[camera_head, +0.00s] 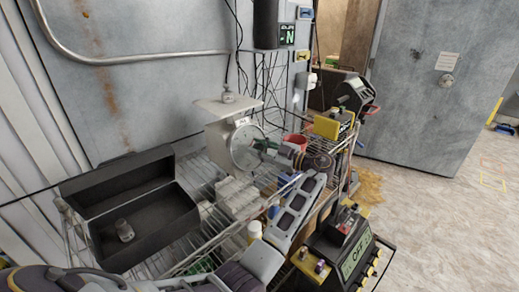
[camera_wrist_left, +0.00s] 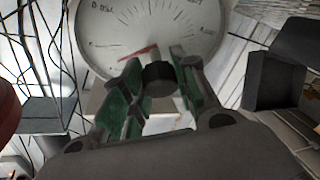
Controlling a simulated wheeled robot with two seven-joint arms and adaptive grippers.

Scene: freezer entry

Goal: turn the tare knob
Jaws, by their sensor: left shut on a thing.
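A white dial scale (camera_head: 221,135) stands on the wire rack, with a flat pan on top and a small metal weight (camera_head: 228,96) on the pan. Its round dial (camera_head: 247,150) faces my left gripper (camera_head: 264,147), and the dial with its red needle fills the top of the left wrist view (camera_wrist_left: 150,22). The black tare knob (camera_wrist_left: 160,76) is below the dial's centre, between the green-padded fingers of my left gripper (camera_wrist_left: 160,82), which is shut on it. In the head view the knob is hidden by the gripper. My right gripper is not in view.
An open black case (camera_head: 135,254) with another metal weight (camera_head: 124,231) in it is at the left. White boxes (camera_head: 237,197) lie below the scale. A red container (camera_head: 294,139) and a yellow-black device (camera_head: 332,125) are to its right. An "OFF" control box (camera_head: 357,257) is at front right.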

